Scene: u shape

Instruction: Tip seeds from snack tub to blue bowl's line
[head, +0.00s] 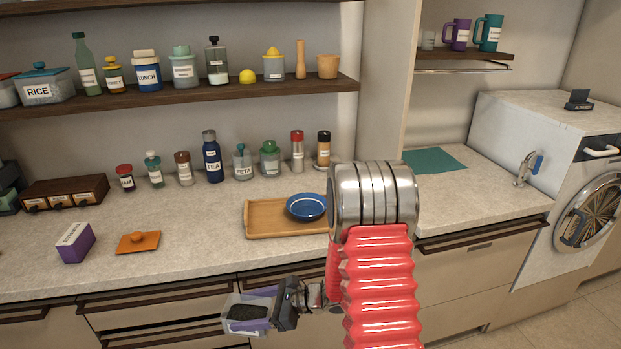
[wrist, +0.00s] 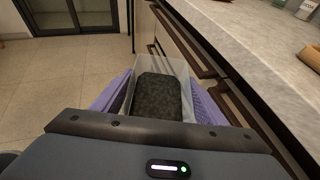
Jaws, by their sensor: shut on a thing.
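My gripper (head: 286,303) is shut on a clear tub (head: 237,323) with dark seeds in it, held low in front of the drawers, below the counter edge. In the wrist view the tub (wrist: 188,75) shows its open top, with a dark mass of seeds (wrist: 158,97) inside and purple on both sides of it. The tub looks about level. The blue bowl (head: 306,206) sits on a wooden tray (head: 262,222) on the counter, above and to the right of the tub. My arm partly covers the tray's right end. A line in the bowl cannot be made out.
An orange lid (head: 138,242) and a purple box (head: 75,243) lie on the counter to the left. Several jars and bottles, with a blue tea bottle (head: 212,158), stand along the wall. The counter edge and drawer handles (head: 140,295) are close to the tub.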

